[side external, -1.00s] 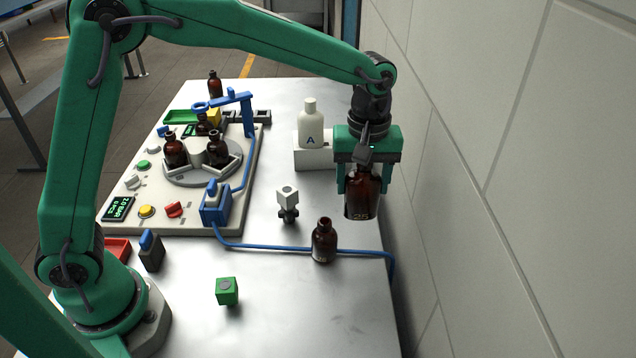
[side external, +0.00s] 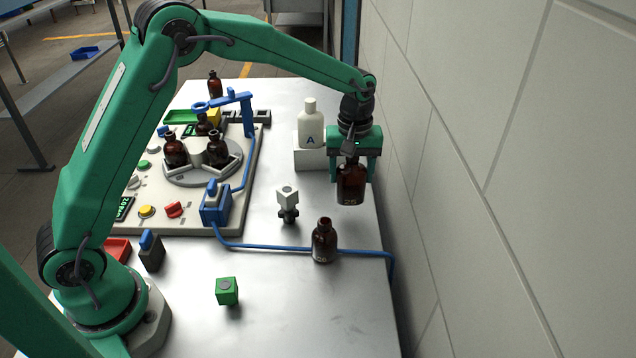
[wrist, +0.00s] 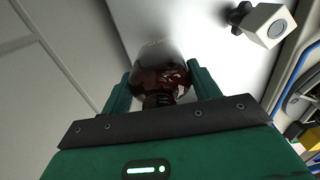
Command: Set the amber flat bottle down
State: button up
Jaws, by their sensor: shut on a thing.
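The amber flat bottle (side external: 351,189), dark brown with pale print on its lower front, hangs upright in my gripper (side external: 352,176). The gripper is shut on its upper part, with one green finger on each side. The bottle is over the right side of the steel table (side external: 290,325), near its edge by the wall. I cannot tell for sure whether its base touches the table. In the wrist view the bottle (wrist: 160,75) shows between the fingers (wrist: 163,88), with its neck towards the palm.
A white bottle marked A (side external: 311,126) stands on a white block (side external: 310,158) just left of my gripper. A second amber bottle (side external: 324,243) stands nearer the camera, by a blue cable (side external: 270,247). A white-topped knob (side external: 287,198) and a carousel station (side external: 190,225) lie left.

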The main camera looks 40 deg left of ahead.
aim_at(351, 185)
jog(key=shift+f, duration=2)
jog(key=shift+f, duration=0.1)
jog(key=o, duration=1.1)
jog(key=shift+c, duration=0.2)
notch_tip(351, 185, up, 12)
jog(key=shift+r, duration=0.15)
